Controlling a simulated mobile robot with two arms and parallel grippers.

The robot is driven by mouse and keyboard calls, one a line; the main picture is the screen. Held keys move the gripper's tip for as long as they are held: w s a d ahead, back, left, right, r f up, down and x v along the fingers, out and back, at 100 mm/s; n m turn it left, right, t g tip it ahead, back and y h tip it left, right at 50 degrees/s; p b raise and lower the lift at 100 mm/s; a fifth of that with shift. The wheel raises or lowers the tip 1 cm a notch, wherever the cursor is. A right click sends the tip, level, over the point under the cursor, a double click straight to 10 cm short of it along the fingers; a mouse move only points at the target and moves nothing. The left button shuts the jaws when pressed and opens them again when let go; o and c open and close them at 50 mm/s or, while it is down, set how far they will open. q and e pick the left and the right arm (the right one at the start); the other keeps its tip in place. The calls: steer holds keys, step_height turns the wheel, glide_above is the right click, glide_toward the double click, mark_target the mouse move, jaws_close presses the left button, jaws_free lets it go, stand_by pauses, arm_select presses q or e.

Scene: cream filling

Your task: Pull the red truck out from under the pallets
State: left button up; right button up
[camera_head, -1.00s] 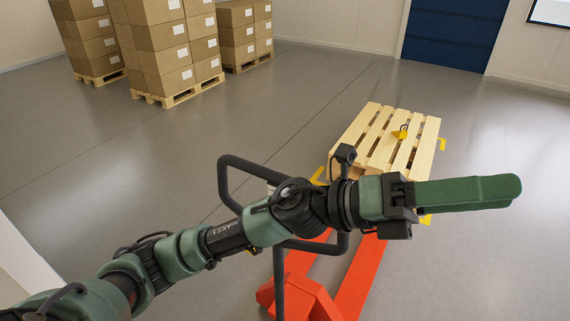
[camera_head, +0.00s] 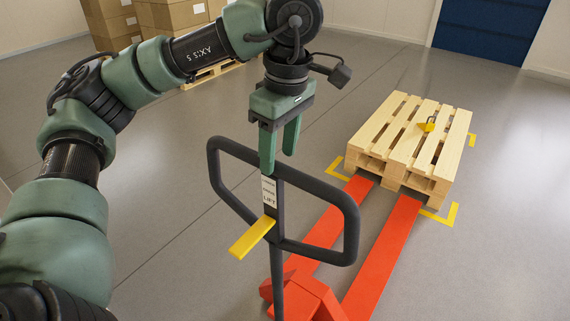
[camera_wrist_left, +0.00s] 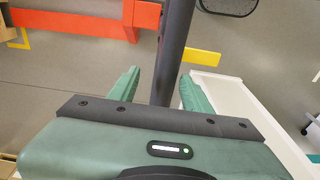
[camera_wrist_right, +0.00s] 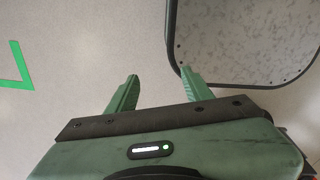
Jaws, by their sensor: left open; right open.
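The red truck (camera_head: 378,262) stands with two forks running to the near side of the wooden pallets (camera_head: 412,138); the fork ends are hidden there. Its black loop handle (camera_head: 352,225) stands up at the near end, with a yellow lever (camera_head: 252,237) on the central post. My left gripper (camera_head: 278,162) is open and points down at the top of the handle, by the label plate. In the left wrist view the dark post (camera_wrist_left: 172,50) shows between its open fingers, not gripped. My right gripper (camera_wrist_right: 160,79) is open and empty, out of the head view.
A small yellow object (camera_head: 427,125) with a dark loop lies on the pallets. Yellow corner marks (camera_head: 440,214) lie on the floor around them. Boxes (camera_head: 175,15) on pallets stand at the back left. A black-rimmed panel (camera_wrist_right: 245,40) is near my right gripper. Floor right is clear.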

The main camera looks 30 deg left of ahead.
mark_target(271, 187)
arm_select(q)
steer(key=shift+a+f+b, duration=0.1)
steer(key=shift+f+b, duration=0.25)
steer(key=shift+f, duration=0.2)
steer(key=shift+s+a, duration=0.1)
steer(key=shift+s, duration=0.3)
steer(key=shift+s+f, duration=0.15)
steer(key=shift+s, duration=0.15)
step_height(271, 187, down, 2)
steer(key=shift+a+f, duration=0.1)
steer(key=f, duration=0.2)
steer(key=f+p, duration=0.1)
steer(key=f, duration=0.1)
steer(key=shift+w+a+f, duration=0.1)
steer(key=shift+w+a, duration=0.1)
steer(key=shift+a, duration=0.15)
steer(key=shift+f, duration=0.4)
arm_select(e)
steer(key=shift+s+a+f, duration=0.2)
steer(key=shift+s, duration=0.05)
arm_select(q)
jaws_close()
